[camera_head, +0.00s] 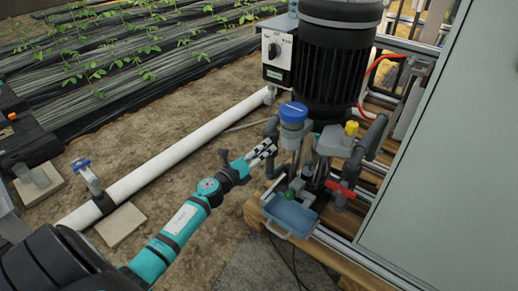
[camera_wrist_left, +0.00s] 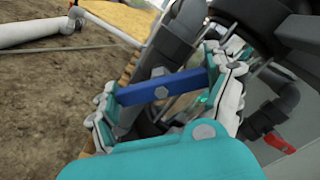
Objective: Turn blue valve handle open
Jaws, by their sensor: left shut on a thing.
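The blue valve handle (camera_wrist_left: 185,84) is a flat bar with a bolt in its middle, seen in the left wrist view. It lies crosswise between the two finger pads of my left gripper (camera_head: 265,149), with one end at each pad. The gripper is shut on it. A grey pipe runs behind the handle. In the head view the gripper reaches the left side of the skid's grey piping, and I cannot make out the handle there. My right gripper is not in view.
A blue-capped filter (camera_head: 293,113), a yellow-topped fitting (camera_head: 351,128) and a red valve handle (camera_head: 341,189) stand close to the right. A blue tray (camera_head: 290,215) is below. A large grey cabinet (camera_head: 455,170) blocks the right; bare soil lies left.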

